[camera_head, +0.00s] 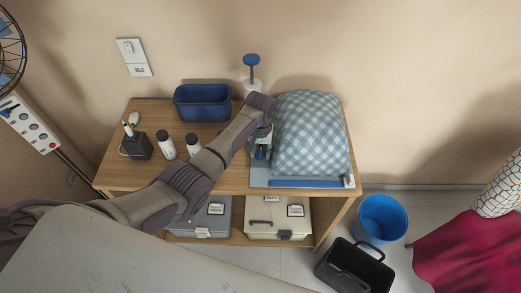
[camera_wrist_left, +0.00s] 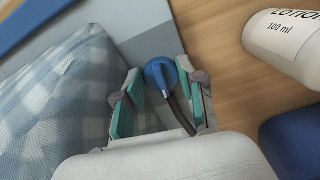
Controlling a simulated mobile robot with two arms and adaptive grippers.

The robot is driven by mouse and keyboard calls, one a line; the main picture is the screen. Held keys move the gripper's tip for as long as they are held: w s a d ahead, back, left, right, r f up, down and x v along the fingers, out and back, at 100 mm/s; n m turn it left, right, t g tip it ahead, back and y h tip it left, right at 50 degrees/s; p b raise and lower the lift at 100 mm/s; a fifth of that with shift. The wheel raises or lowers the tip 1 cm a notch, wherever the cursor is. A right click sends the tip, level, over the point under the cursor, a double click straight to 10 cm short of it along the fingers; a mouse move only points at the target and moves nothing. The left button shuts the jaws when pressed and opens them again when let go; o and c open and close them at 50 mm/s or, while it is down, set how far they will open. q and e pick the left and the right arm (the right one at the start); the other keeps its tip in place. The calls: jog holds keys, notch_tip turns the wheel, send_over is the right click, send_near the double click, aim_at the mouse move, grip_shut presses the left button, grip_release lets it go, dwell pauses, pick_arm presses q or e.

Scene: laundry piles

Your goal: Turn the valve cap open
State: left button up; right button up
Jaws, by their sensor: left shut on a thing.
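The valve cap (camera_wrist_left: 160,73) is a round blue piece with a dark hose or stem beside it. It also shows in the head view as a small blue spot (camera_head: 261,153) at the left edge of the checked blue-and-white bag (camera_head: 311,135). The plump bag lies on the wooden table over a grey-blue flat board. My left gripper (camera_head: 262,141) reaches down beside the bag, and its teal pads (camera_wrist_left: 160,103) stand on both sides of the cap, shut on it. The arm hides part of the cap in the head view. My right gripper is not in view.
Two white bottles (camera_head: 166,146), a black holder (camera_head: 136,146), a blue tub (camera_head: 203,102) and a blue-handled pump (camera_head: 252,62) stand on the table (camera_head: 122,178). Cases fill the shelf below. A blue bucket (camera_head: 381,218) and black basket (camera_head: 354,268) stand at right.

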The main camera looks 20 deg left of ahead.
aim_at(259, 152)
pick_arm(q)
jog(key=m+p, duration=0.1)
jog(key=m, duration=0.3)
jog(key=shift+a+r, duration=0.1)
jog(key=shift+m+p, duration=0.55)
jog(key=shift+m, duration=1.05)
jog(key=o, duration=1.1)
notch_tip(259, 152, up, 12)
jog(key=shift+o, duration=0.2)
